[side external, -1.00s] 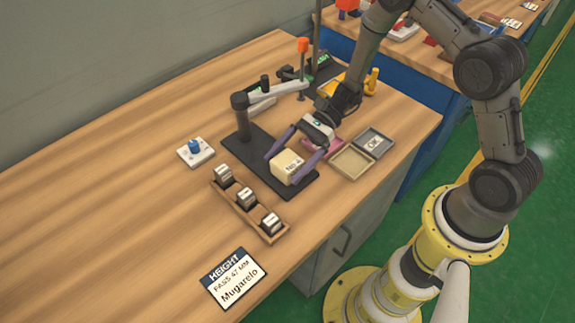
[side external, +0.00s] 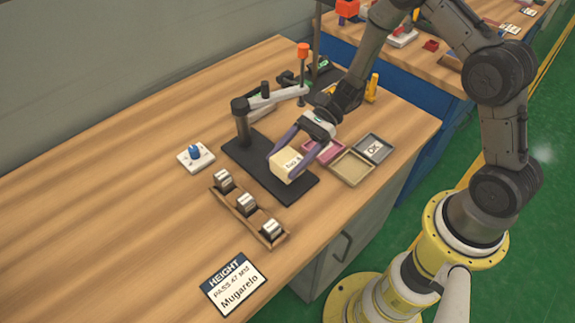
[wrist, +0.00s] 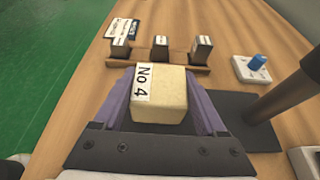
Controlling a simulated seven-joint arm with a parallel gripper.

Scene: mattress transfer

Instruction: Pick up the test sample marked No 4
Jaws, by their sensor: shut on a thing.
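The test sample marked No 4 (side external: 287,166) is a cream block with a white label, at the black plate (side external: 258,167) of the measuring stand. In the wrist view the sample (wrist: 168,98) sits between both purple fingers, its No 4 label facing up on the left. My gripper (side external: 284,170) is shut on the sample, one finger on each side. It also shows in the wrist view (wrist: 160,92). I cannot tell whether the sample's underside touches the plate.
A wooden rack (side external: 235,211) with three small dark weights stands nearby. The stand's post and arm (side external: 243,122) rise close behind. Shallow trays, pink (side external: 325,154), beige (side external: 352,167) and grey (side external: 374,147), lie right. A blue-knobbed white block (side external: 195,156) and a HEIGHT card (side external: 233,284) lie left.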

